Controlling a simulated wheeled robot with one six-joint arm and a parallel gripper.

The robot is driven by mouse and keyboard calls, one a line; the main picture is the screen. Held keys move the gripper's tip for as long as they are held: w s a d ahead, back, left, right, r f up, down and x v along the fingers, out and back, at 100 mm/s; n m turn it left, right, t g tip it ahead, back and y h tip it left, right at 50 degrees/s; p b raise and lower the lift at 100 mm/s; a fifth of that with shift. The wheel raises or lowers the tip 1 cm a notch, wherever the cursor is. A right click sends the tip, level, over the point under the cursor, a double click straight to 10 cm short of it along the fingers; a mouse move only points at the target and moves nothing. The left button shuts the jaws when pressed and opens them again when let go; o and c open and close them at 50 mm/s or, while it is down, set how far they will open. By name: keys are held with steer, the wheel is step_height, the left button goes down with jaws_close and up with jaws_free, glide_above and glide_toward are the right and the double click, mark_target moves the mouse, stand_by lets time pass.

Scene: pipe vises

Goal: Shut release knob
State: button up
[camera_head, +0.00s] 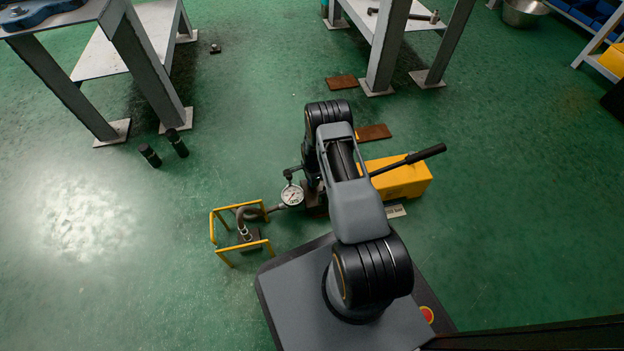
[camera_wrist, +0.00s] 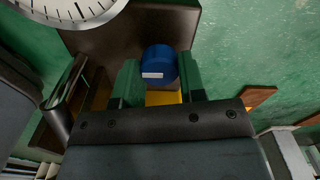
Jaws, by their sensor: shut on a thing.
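The release knob (camera_wrist: 163,60) is a blue round knob with a white mark on it, in the upper middle of the wrist view. My gripper (camera_wrist: 160,80) has a green finger on each side of the knob and is shut on it. The knob sits in front of a dark brown block. In the head view my arm hides the knob and my gripper. The yellow pump body (camera_head: 405,178) with a black lever (camera_head: 410,159) stands on the floor just right of my arm. A dial gauge (camera_head: 291,195) stands to its left and also shows in the wrist view (camera_wrist: 72,12).
A yellow guard frame (camera_head: 240,236) with a hose inside it stands left of the gauge. Two dark cylinders (camera_head: 164,149) stand near the left bench (camera_head: 150,30). Brown plates (camera_head: 373,132) lie beyond the pump. Much of the green floor at left and right is clear.

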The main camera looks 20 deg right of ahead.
stand_by(0.4)
steer(key=o, duration=0.9)
step_height(320, 180, up, 14)
steer(key=p, duration=0.6)
steer(key=shift+f, duration=0.1)
